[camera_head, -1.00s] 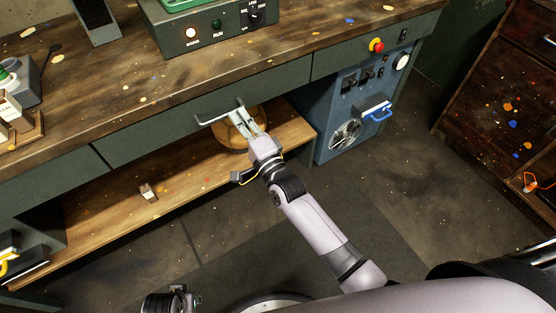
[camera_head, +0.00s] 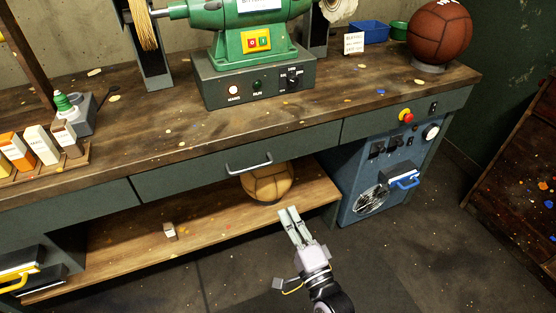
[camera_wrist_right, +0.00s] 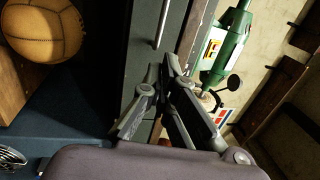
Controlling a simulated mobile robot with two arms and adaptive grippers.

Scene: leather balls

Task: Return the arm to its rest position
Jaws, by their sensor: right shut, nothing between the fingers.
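My right gripper (camera_head: 290,217) is shut and empty, in front of the workbench's lower shelf in the head view. Its fingers also show shut in the right wrist view (camera_wrist_right: 168,80). A tan leather ball (camera_head: 268,184) rests on the lower shelf beyond the fingertips, apart from them. It also shows at the upper left of the right wrist view (camera_wrist_right: 42,28). A brown-red leather ball (camera_head: 440,32) sits on a small stand at the right end of the bench top. My left gripper is not in view.
A drawer handle (camera_head: 249,166) sticks out above the shelf (camera_head: 215,222). A blue cabinet (camera_head: 355,205) with a fan stands right of the shelf. A green machine (camera_head: 250,42) stands on the bench. A small pale block (camera_head: 169,231) lies on the shelf.

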